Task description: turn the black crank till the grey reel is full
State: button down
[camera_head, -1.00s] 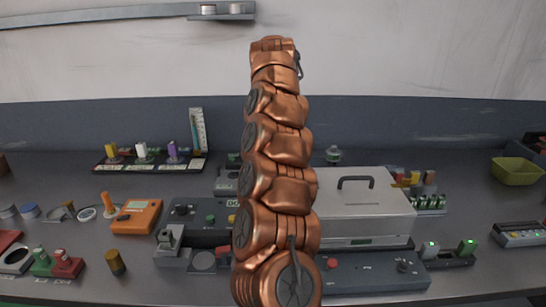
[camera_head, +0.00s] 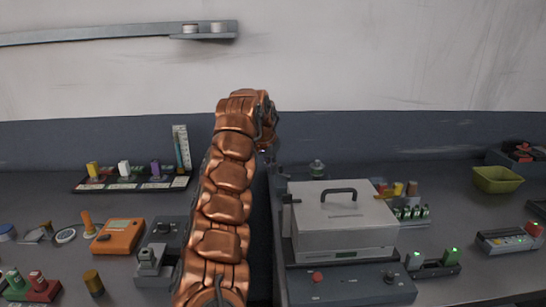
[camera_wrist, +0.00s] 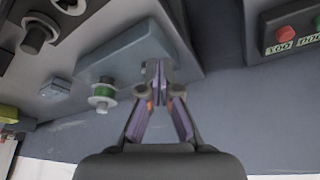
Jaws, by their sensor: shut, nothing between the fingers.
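My gripper (camera_wrist: 160,85) is shut and empty in the wrist view. Its fingertips are close to a grey block (camera_wrist: 125,52); I cannot tell whether they touch it. In the head view my copper arm hides the middle of the bench and most of the gripper. No crank is clearly visible there.
A lidded grey box (camera_head: 343,222) stands just right of my arm. An orange meter (camera_head: 118,236) and a dark-knobbed device (camera_head: 166,230) are on the left. A yellow-green bin (camera_head: 498,180) is at the far right. Red and green buttons (camera_wrist: 287,34) show in the wrist view.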

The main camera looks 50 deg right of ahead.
jog(key=shift+w+d+f, duration=0.1)
jog(key=shift+d+f, duration=0.35)
jog(key=shift+f, duration=0.15)
jog(key=shift+d+f, duration=0.4)
jog(key=shift+f, duration=0.2)
jog(key=shift+w+d+p, duration=0.25)
jog(key=shift+d+p, duration=0.25)
jog(key=shift+d, duration=0.05)
jog(key=shift+w+d+p, duration=0.25)
jog(key=shift+d+p, duration=0.25)
jog(key=shift+w+d+f+p, duration=0.1)
jog(key=shift+w+d+p, duration=0.1)
jog(key=shift+d+p, duration=0.25)
jog(key=shift+d, duration=0.1)
